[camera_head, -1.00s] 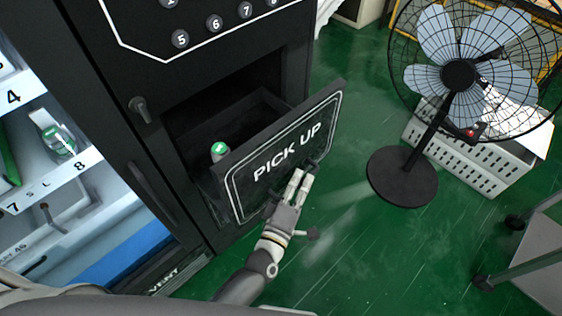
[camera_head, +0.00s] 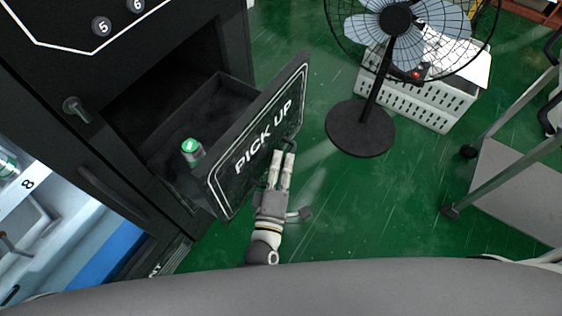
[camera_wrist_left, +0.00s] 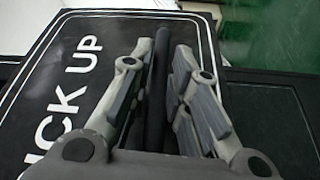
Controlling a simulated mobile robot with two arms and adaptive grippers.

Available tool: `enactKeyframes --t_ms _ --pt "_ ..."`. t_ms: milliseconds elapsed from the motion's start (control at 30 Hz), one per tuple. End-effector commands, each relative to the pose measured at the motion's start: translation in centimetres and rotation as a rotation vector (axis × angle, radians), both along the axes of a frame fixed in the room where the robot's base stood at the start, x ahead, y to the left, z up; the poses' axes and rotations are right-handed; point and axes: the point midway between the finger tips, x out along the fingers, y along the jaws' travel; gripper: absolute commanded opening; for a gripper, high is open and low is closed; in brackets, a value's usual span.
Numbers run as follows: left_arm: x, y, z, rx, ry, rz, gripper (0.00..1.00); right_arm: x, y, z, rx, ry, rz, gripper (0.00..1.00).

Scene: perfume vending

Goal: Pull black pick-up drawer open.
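The black pick-up drawer (camera_head: 258,140) stands out from the black vending machine, pulled open, with white "PICK UP" lettering on its front. The front also shows in the left wrist view (camera_wrist_left: 75,75). A small bottle with a green cap (camera_head: 191,150) stands inside the drawer. My left gripper (camera_head: 284,160) is at the outer side of the drawer front. In the left wrist view its fingers (camera_wrist_left: 158,85) lie on both sides of the dark handle bar (camera_wrist_left: 156,80), closed closely on it. My right gripper is in no view.
A fan (camera_head: 362,125) stands on the green floor to the right of the drawer, with a white perforated crate (camera_head: 425,100) behind it. A grey cart (camera_head: 515,185) is at the far right. Floor between drawer and fan is clear.

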Motion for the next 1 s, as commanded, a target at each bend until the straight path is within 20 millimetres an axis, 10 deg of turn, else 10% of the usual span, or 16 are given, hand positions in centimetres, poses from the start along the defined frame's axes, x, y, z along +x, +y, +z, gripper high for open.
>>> enactKeyframes --t_ms 367,1000 --pt "-0.4 0.1 -0.1 0.000 0.001 -0.001 0.21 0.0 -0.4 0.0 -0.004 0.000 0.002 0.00" --pt "-10.9 3.1 -0.8 0.000 0.001 -0.001 0.21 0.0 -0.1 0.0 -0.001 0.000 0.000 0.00"
